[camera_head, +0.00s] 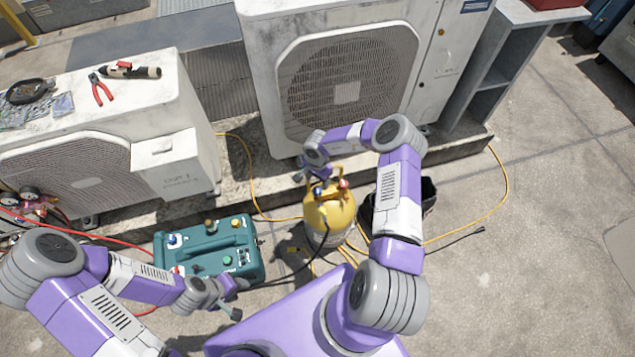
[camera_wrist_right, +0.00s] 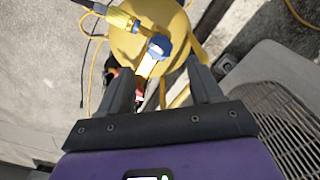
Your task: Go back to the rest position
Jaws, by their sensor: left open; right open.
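My right gripper (camera_wrist_right: 160,95) is open over the top of the yellow cylinder (camera_wrist_right: 172,62) in the right wrist view. A blue valve knob (camera_wrist_right: 158,46) with a brass fitting lies just beyond its fingertips, and I see nothing held between them. In the head view the right arm bends over from the right, and its gripper (camera_head: 313,178) is at the top of the yellow cylinder (camera_head: 330,216). My left gripper (camera_head: 232,300) is open and empty, low in front of the teal machine (camera_head: 210,250). Whether it touches the machine is unclear.
A large condenser unit (camera_head: 345,80) stands behind the cylinder. A lower unit (camera_head: 150,120) at left carries red pliers (camera_head: 100,88) and a torch (camera_head: 130,71). A black bucket (camera_head: 428,196) is partly hidden behind my right arm. Yellow hoses (camera_head: 506,190) cross the floor. Concrete at right is clear.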

